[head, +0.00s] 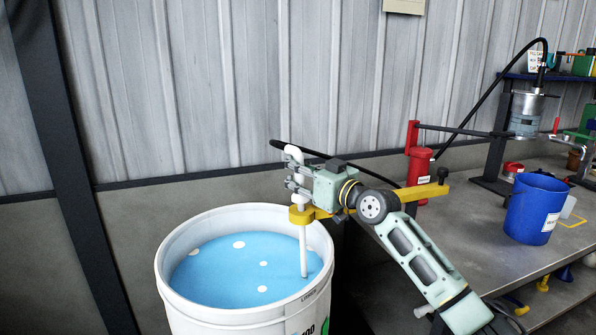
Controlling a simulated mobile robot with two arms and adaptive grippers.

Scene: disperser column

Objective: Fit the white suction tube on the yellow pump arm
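The white suction tube (303,248) stands nearly upright at the right side of a white drum (246,211). Its bent top shows above my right gripper. Its lower part hangs below the yellow pump arm (418,192), inside the drum and down to the blue liquid. The yellow arm runs left from the red pump post, behind my gripper, and its end lies at the tube. Whether the tube is seated in it cannot be told. My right gripper (297,181) has its fingers closed around the upper tube, just above the arm's end. My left gripper is not in view.
Blue liquid (225,272) with white spots fills the drum. The red post (420,168) stands on a grey bench (465,225) with a blue bucket (536,208) and a column stand at right. A black hose (370,172) runs behind my gripper. Free wall lies left of the drum.

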